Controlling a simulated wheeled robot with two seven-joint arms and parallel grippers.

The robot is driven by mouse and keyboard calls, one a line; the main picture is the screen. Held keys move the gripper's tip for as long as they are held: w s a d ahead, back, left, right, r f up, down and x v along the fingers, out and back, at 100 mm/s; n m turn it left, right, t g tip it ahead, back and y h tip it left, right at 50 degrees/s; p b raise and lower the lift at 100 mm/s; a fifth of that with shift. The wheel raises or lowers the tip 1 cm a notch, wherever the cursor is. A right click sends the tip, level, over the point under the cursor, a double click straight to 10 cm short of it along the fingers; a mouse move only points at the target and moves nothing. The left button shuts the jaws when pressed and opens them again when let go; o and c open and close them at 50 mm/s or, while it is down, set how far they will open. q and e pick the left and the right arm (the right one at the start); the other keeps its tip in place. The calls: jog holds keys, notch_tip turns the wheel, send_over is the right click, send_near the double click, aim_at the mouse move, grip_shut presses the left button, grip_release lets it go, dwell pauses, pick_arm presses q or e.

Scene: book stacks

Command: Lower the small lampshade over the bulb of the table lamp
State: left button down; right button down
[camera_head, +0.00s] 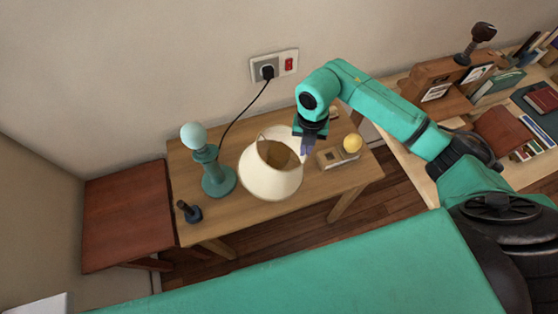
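The teal table lamp (218,180) stands upright at the left of the wooden table, with a bare pale round bulb (193,136) on top. The cream lampshade (268,182) is to its right, apart from the lamp, with its open top facing up and leaning slightly right. My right gripper (307,148) points down at the right side of the shade's upper rim. Its fingers overlap the rim in the picture; I cannot tell whether they grip it. I also cannot tell if the shade touches the table. My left gripper is out of view.
A small dark object (190,213) stands at the table's front left. A wooden block (328,158) and a yellow ball (352,143) are at the right. A black cord runs from the lamp to the wall socket (274,66). Another table with books (500,130) is at far right.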

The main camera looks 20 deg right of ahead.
jog(key=shift+r+p, duration=1.9)
jog(key=shift+r, duration=1)
